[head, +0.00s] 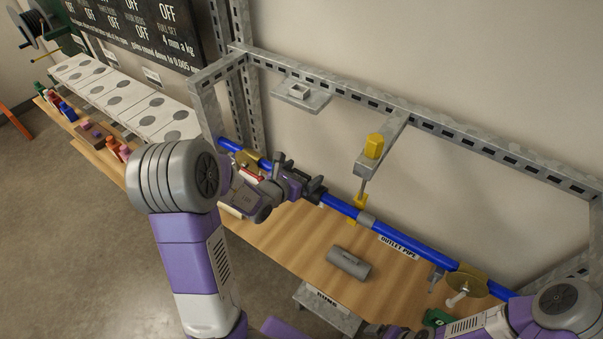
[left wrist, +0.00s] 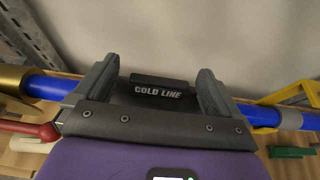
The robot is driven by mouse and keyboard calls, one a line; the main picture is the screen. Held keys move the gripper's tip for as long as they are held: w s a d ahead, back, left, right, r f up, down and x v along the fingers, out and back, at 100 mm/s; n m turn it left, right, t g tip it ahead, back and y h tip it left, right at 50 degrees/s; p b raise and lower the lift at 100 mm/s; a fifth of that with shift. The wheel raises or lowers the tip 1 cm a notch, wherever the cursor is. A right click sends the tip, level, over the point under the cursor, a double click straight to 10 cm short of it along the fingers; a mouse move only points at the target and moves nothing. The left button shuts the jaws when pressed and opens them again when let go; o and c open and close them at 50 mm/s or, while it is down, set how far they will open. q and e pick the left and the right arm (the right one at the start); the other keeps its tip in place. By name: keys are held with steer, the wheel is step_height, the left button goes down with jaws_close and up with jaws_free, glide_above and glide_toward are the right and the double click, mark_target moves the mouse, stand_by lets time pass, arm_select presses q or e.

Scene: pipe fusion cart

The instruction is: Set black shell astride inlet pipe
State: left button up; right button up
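The black shell (left wrist: 162,91), lettered COLD LINE, sits between the two fingers of my left gripper (left wrist: 155,88). Its dark body reaches across to both fingers, so the gripper looks shut on it. The blue pipe runs out on both sides of the shell; its left length, taken as the inlet pipe (left wrist: 50,88), passes beneath. How far the shell straddles it is hidden. In the head view my left gripper (head: 300,183) is at the pipe, left of the grey collar (head: 366,219). My right gripper (head: 395,331) is partly cut off at the bottom edge; its fingers are unclear.
A label reads OUTLET PIPE (head: 398,247) at the pipe's right length. A grey cylinder (head: 349,263) lies on the wooden bench (head: 300,240). A yellow-topped clamp (head: 373,147) hangs above the pipe from the metal frame (head: 440,130). A brass holder (head: 468,283) stands at right.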

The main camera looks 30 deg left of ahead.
arm_select(q)
steer(key=v, duration=0.6)
steer(key=shift+s+a, duration=0.1)
steer(key=shift+s+r, duration=0.3)
steer(key=shift+s, duration=0.35)
